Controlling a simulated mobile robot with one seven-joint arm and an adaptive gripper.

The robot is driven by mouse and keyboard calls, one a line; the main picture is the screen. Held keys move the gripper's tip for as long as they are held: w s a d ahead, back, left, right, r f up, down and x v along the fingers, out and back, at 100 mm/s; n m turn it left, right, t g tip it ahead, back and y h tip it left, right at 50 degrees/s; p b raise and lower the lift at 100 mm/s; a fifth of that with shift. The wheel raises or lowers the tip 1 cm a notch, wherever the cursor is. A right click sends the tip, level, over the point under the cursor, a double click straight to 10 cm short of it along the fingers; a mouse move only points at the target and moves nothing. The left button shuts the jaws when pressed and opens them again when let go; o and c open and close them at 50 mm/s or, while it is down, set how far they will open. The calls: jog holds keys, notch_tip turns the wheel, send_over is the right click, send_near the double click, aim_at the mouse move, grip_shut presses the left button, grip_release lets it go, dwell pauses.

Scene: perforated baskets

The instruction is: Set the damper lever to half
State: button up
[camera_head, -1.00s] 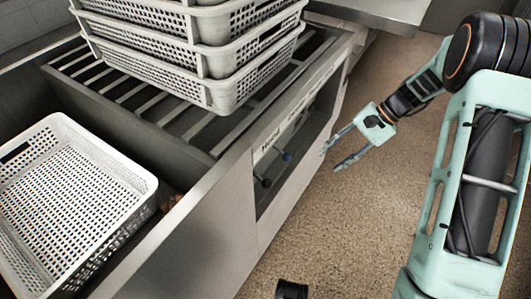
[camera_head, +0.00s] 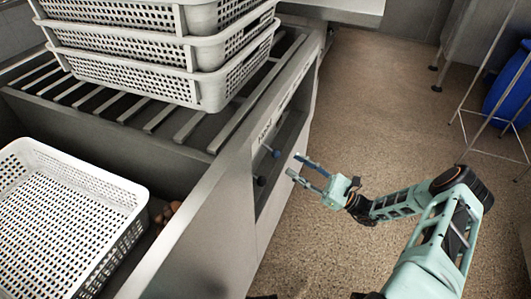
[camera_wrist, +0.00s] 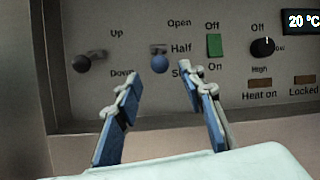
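The damper lever with a blue knob (camera_wrist: 160,63) stands on the panel beside the labels Open, Half and a partly hidden one starting with S. Its knob sits below the Half label, close to the lowest one. It also shows in the head view (camera_head: 276,153). My gripper (camera_wrist: 159,75) is open and empty and faces the panel. Its blue-padded fingers frame the blue knob in the wrist view, with the tips just below it. In the head view my gripper (camera_head: 295,165) is right of the knob, with a gap between them.
A dark-knobbed lever (camera_wrist: 82,63) marked Up and Down is to the left. A green switch (camera_wrist: 214,45) and a dial (camera_wrist: 263,47) are to the right. White baskets (camera_head: 160,75) are stacked on the slatted top. The floor (camera_head: 370,130) beside the counter is clear.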

aim_at(275, 152)
jog(key=b+x, duration=0.1)
jog(key=x, duration=0.9)
grip_shut()
